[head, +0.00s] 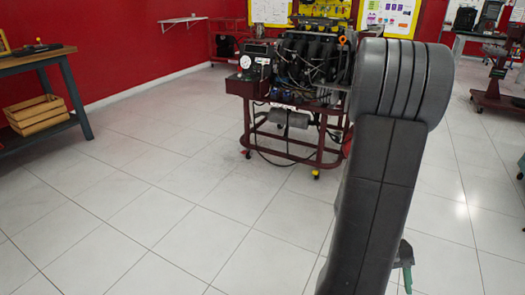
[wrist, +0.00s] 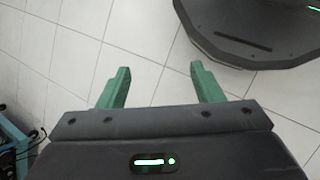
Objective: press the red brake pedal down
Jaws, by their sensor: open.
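I cannot make out a red brake pedal in either view. An engine trainer (head: 300,75) on a dark red wheeled frame stands ahead, partly hidden behind my arm at its right side. A small bright red patch (head: 347,141) shows beside my arm at that frame; I cannot tell what it is. My gripper (wrist: 160,68) is open in the wrist view, with its two green fingers apart and only tiled floor between them. In the head view just a green bit of it shows low behind my arm, well in front of the trainer.
A workbench (head: 37,57) with a wooden crate (head: 38,114) on its lower shelf stands at the left. A wall shelf (head: 183,20) hangs on the red wall. Another dark red stand (head: 497,98) is at the right. The tiled floor (head: 150,215) at front left is clear.

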